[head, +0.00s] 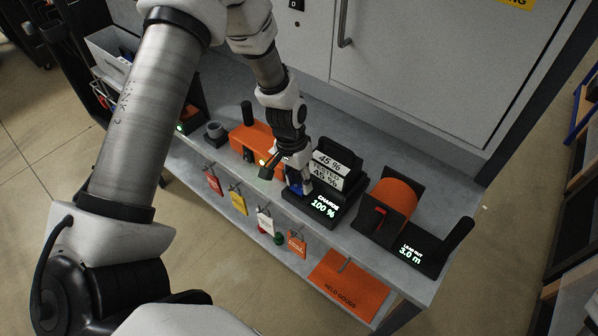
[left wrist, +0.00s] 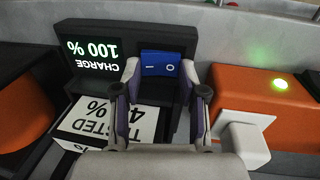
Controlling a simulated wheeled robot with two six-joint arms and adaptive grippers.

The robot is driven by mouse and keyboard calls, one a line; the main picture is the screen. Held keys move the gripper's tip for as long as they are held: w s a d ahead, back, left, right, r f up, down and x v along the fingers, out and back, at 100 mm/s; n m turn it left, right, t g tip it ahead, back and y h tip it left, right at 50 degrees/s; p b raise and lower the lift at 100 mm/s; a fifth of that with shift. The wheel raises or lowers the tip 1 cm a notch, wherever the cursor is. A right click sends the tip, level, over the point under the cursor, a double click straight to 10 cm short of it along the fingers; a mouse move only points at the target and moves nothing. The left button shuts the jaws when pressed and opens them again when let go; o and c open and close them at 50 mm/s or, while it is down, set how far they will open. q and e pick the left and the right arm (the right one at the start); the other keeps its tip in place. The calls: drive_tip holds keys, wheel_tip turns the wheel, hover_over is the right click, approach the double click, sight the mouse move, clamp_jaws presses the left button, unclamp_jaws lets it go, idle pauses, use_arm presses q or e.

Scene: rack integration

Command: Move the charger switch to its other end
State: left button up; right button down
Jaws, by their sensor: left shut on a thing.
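The charger (head: 345,207) is a black unit at the front of the grey bench, its display reading "CHARGE 100 %". Its blue rocker switch (left wrist: 160,63) has white "–" and "O" marks and sits beside the display in the left wrist view. Blue also shows at the fingers in the head view (head: 307,188). My left gripper (head: 296,183) is at the charger's left end. In the left wrist view its two fingers (left wrist: 160,74) flank the blue switch and are shut on it. Which end is pressed is unclear. My right gripper is not in view.
A tested pack labelled 45 % (head: 330,171) stands in the charger. An orange device (head: 252,141) with a green light is to its left. An orange roll (head: 396,195) and black "3.0 m" unit (head: 425,249) are to its right. Tags hang along the front edge.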

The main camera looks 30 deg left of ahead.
use_arm(q)
drive_tip(key=o, duration=1.1)
drive_tip(key=shift+o, duration=0.2)
wheel_tip(320, 180, up, 12)
drive_tip(key=a, duration=0.2)
drive_tip(key=shift+f, duration=0.1)
